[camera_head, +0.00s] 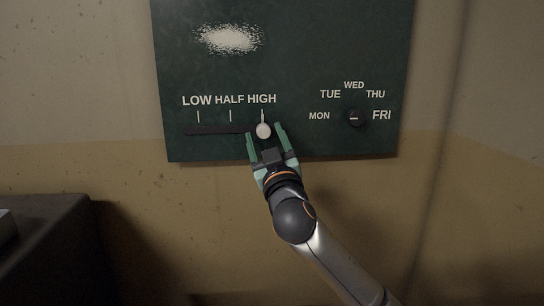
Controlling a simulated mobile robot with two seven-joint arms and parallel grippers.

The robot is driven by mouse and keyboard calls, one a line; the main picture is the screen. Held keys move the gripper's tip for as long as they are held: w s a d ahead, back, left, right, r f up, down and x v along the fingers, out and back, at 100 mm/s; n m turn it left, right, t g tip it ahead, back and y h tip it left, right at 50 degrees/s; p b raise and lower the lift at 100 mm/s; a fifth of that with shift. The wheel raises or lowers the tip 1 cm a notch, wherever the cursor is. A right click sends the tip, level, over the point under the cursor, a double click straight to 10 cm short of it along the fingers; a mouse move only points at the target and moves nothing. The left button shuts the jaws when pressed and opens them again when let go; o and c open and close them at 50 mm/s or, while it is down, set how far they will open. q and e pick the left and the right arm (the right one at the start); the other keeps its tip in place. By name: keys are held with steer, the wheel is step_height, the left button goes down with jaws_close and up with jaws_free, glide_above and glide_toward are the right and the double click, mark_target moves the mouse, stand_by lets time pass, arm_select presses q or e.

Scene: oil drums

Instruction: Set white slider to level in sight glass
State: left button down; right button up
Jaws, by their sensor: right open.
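The white slider (263,130) is a small round knob at the right end of a dark horizontal slot (215,130). It stands under the HIGH mark, right of the LOW and HALF marks. My right gripper (265,131) is open, with one green finger on each side of the slider. I cannot tell whether either finger touches it. The sight glass cannot be made out in this view. My left gripper is not in view.
The slot is on a dark green panel (300,60) on the wall. A black day dial (355,117) sits to the right, with day names around it. A worn whitish patch (229,39) is above the slot. A dark block (45,245) stands at lower left.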

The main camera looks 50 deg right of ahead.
arm_select(q)
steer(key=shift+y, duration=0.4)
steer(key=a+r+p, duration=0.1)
steer(key=p, duration=0.1)
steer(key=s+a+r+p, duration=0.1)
steer(key=p, duration=0.2)
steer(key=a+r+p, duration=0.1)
steer(key=p, duration=0.1)
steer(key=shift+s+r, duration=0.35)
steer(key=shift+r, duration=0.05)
arm_select(e)
steer(key=v, duration=1.1)
steer(key=shift+s+f, duration=0.15)
steer(key=shift+s, duration=0.1)
steer(key=shift+a, duration=0.1)
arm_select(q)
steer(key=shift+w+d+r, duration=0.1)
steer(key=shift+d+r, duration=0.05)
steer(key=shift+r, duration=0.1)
